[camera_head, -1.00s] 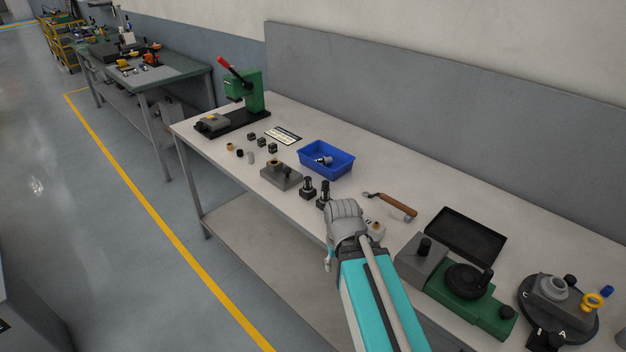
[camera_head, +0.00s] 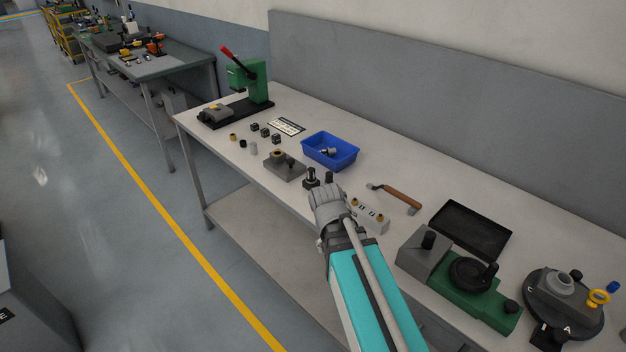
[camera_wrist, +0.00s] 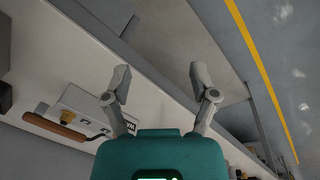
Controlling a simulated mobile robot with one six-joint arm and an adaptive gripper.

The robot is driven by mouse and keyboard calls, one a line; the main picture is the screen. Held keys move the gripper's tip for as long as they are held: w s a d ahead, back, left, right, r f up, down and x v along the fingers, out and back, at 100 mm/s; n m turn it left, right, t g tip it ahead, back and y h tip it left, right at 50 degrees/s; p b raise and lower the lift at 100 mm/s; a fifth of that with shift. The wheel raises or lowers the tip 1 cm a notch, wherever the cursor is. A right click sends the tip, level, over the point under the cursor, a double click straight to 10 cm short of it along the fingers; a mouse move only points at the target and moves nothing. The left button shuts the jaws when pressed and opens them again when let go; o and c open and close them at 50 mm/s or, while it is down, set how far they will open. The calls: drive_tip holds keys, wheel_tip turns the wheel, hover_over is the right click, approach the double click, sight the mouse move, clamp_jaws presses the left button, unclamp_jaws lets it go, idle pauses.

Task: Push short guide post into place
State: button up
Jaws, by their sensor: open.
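A grey block (camera_head: 291,171) stands on the bench near its front edge, with a tan bushing (camera_head: 277,154) and a short dark post (camera_head: 290,161) upright on it. I cannot tell whether this is the short guide post or how deep it sits. Two dark upright posts on square bases stand just right of it, the left one (camera_head: 311,179) clear and the right one (camera_head: 328,178) partly covered by my wrist. My gripper shows in the wrist view (camera_wrist: 160,75) with its two fingers spread and nothing between them.
A blue bin (camera_head: 331,150) with small parts stands behind the block. A white block with brass-coloured holes (camera_head: 369,218), a wooden-handled tool (camera_head: 402,198), a black tray (camera_head: 470,230) and a green vise (camera_head: 475,292) lie to the right. A green press (camera_head: 249,83) stands at far left.

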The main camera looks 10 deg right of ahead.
drive_tip(key=w+m+t+h+b, duration=0.1)
drive_tip(key=w+m+h, duration=0.1)
drive_tip(key=w, duration=0.2)
drive_tip(key=w+a+r+m+t+h+b, duration=0.1)
drive_tip(key=w+m+h, duration=0.1)
drive_tip(key=w, duration=0.3)
drive_tip(key=w+a+m+t+h+b, duration=0.1)
drive_tip(key=w+h, duration=0.1)
drive_tip(key=w, duration=0.3)
drive_tip(key=shift+w+a+r+m, duration=0.15)
drive_tip(key=shift+a+m, duration=0.05)
drive_tip(key=shift+m, duration=0.2)
drive_tip(key=w+a+r+m+t+h+b, duration=0.2)
drive_tip(key=w+a+r+m+t+h, duration=0.2)
drive_tip(key=w+a, duration=0.4)
drive_tip(key=shift+w+a+r+t+h, duration=0.3)
drive_tip(key=shift+w+a+r+t, duration=0.1)
drive_tip(key=shift+w+r, duration=0.55)
drive_tip(key=b, duration=0.3)
approach(311, 168)
drive_tip(key=shift+x, duration=2.35)
drive_tip(key=shift+s+d+f, duration=0.1)
drive_tip(key=shift+s+f, duration=0.05)
drive_tip(key=shift+b+x, duration=0.8)
drive_tip(key=shift+x, duration=1.8)
